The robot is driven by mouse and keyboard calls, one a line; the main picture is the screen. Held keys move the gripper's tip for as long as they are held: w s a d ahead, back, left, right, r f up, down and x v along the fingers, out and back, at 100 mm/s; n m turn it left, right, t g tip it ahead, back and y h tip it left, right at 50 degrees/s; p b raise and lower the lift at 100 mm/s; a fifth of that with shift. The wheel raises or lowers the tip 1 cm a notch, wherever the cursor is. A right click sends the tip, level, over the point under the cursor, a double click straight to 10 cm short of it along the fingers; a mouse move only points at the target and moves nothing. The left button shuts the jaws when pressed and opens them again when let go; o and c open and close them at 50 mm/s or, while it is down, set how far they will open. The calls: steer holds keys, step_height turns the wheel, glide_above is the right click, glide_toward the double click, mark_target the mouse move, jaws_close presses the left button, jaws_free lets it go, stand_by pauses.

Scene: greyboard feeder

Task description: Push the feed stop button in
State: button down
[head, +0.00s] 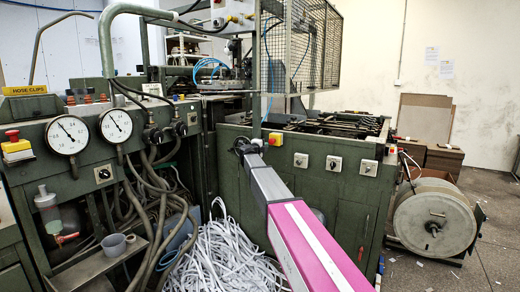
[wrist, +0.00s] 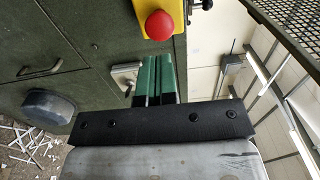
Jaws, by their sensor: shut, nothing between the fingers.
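A red mushroom button on a yellow base (wrist: 159,25) shows at the top of the wrist view. It appears to be the red button (head: 275,139) on the front of the green cabinet in the head view. No label on it can be read. My gripper (head: 241,146) is in front of the cabinet, just left of that button in the head view. In the wrist view my green fingers (wrist: 155,78) are shut together and empty. Their tips lie below the button in the picture, with a small gap between. The button does not look covered.
White rotary switches (head: 334,163) sit on the cabinet right of the button. A wire mesh guard (head: 300,45) stands above. Another red button on a yellow box (head: 15,146) is at far left, beside gauges. Shredded paper strips (head: 228,255) lie on the floor below.

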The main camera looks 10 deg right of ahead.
mark_target(271, 142)
steer(key=shift+x, duration=2.95)
